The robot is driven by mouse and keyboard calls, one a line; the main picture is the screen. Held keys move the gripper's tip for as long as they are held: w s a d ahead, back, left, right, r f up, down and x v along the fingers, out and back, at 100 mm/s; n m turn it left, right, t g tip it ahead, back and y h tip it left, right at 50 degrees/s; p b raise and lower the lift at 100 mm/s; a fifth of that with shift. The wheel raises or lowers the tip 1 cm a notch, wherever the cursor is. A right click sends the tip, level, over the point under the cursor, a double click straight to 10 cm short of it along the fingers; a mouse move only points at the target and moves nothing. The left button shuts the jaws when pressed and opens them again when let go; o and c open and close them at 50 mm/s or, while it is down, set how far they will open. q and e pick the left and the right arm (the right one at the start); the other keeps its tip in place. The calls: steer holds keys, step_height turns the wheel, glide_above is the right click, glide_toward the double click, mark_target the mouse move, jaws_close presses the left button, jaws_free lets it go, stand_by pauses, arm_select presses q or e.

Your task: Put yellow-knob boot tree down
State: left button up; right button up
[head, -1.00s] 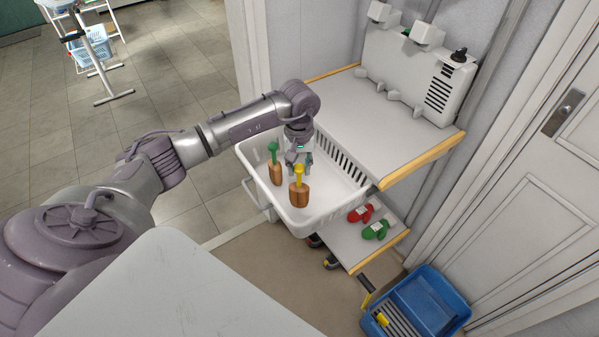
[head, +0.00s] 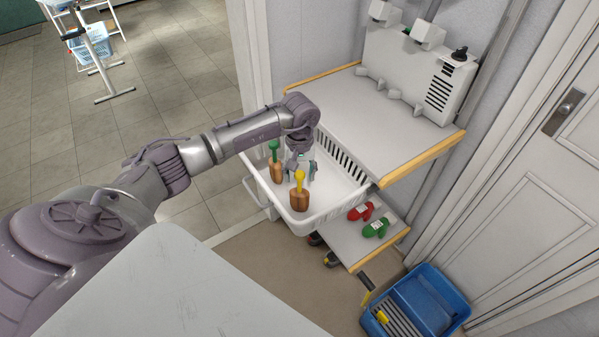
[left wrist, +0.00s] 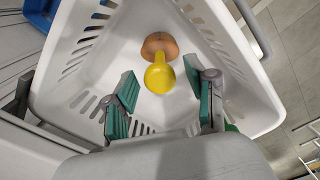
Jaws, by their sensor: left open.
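The yellow-knob boot tree (head: 299,193) stands roughly upright in the white basin (head: 334,203), near its front corner. In the left wrist view its yellow knob (left wrist: 159,76) shows between the open fingers, with its brown wooden body behind. My left gripper (head: 299,170) is open, just behind the knob in the head view. In the left wrist view the gripper (left wrist: 163,103) has its green-padded fingers apart, with a gap on each side of the knob. A green-knob boot tree (head: 275,164) stands to the left in the same basin. My right gripper is not in view.
A shelf unit (head: 380,110) with a grey-white rack stands right of the basin. Red (head: 361,211) and green (head: 376,228) items lie on its lower shelf. A blue tray (head: 428,303) is on the floor at lower right. A white surface (head: 170,290) fills the front.

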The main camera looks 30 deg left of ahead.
arm_select(q)
steer(key=shift+r, duration=0.15)
step_height(320, 180, up, 12)
steer(key=b, duration=0.1)
steer(key=shift+b, duration=0.3)
